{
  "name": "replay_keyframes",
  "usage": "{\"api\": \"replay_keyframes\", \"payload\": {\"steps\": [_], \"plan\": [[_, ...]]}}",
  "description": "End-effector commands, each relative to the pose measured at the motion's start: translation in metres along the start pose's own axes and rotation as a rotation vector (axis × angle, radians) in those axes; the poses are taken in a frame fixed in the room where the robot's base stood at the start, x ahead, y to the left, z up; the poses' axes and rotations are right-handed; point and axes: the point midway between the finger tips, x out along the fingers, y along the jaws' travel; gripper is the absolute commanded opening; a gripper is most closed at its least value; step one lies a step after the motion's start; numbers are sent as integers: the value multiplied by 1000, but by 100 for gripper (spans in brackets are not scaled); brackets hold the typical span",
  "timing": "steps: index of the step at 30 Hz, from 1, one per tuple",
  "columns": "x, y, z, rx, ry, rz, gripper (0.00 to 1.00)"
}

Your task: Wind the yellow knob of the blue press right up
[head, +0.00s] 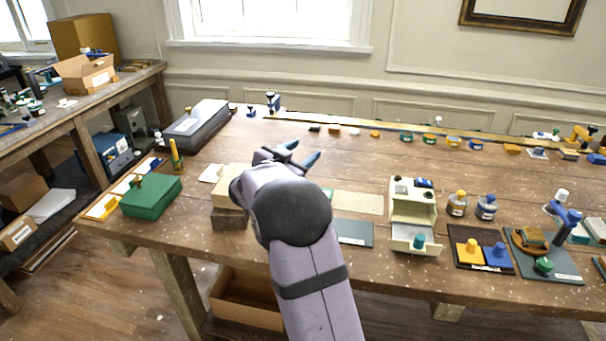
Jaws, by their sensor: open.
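My gripper (305,151) is open and empty, above the middle of the table, its two fingers pointing to the far right. A blue upright piece with a crossbar (568,219) stands at the right end of the table, by a dark green mat. I cannot tell whether it is the blue press, and no yellow knob shows clearly on it. A small dark blue piece (272,102) stands at the back edge, too small to make out. My gripper is well apart from both. My arm hides part of the table's middle.
A cream drawer cabinet (413,207) stands right of my arm, its lower drawer out. Beside it are two small jars (486,207) and a dark board with yellow and blue knobbed blocks (495,252). A green box (152,196) is at left.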

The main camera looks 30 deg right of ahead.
Motion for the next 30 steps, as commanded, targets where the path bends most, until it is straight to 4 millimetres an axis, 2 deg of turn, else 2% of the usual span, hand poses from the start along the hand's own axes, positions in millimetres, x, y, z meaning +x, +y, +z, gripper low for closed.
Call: {"api": "replay_keyframes", "payload": {"steps": [1,6,12,20,30], "plan": [[-18,5,17,-71,24,13,48],[-60,19,52,-193,104,25,48],[-81,24,66,-232,145,13,48],[-78,25,65,-234,149,14,48],[-39,26,58,-234,148,17,48]]}}
